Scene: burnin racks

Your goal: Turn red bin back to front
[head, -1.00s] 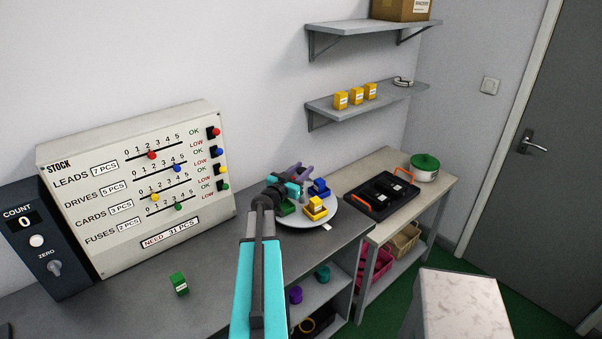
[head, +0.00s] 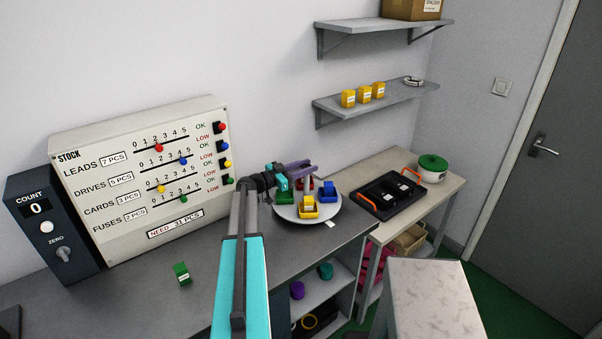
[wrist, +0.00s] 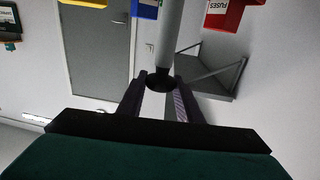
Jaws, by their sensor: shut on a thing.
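The red bin (head: 301,185) is on the back side of the round grey turntable (head: 333,213), partly hidden behind my gripper and the other bins. In the wrist view the red bin (wrist: 230,14), labelled FUSES, is at the top right, cut by the frame edge. The turntable also carries a blue bin (head: 327,192) at right, a yellow bin (head: 307,208) at front and a green bin (head: 284,197) at left. My gripper (head: 310,168) is above the turntable, its fingers shut on the black knob (wrist: 160,82) topping the grey central post (wrist: 169,35).
A stock panel (head: 140,170) stands at left, with a small green box (head: 181,273) on the counter before it. At right are a black tray (head: 389,194) with orange handles and a green-lidded pot (head: 432,168). Wall shelves (head: 380,98) hang behind.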

